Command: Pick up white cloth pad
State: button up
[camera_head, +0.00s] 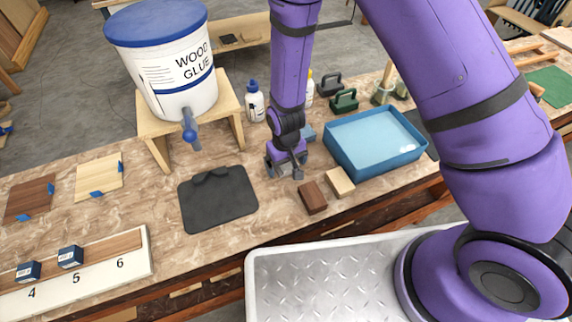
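My gripper (284,175) points down at the worktop, right of the dark grey mat and left of the blue tray. A small pale patch, which may be the white cloth pad (284,166), shows at its fingers. The fingers and wrist hide most of this patch. I cannot tell whether the fingers are closed on it or only stand around it, or whether it touches the worktop.
A blue tray (345,157) stands to the right, with two wood blocks, brown (313,197) and pale (340,183), before it. A dark mat (217,198) lies left. The glue bucket (160,65) stands on a wooden stand (157,147) behind. White bottles (254,104) stand nearby.

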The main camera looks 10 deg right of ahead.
jog(key=c, duration=0.9)
jog(key=shift+r, duration=0.1)
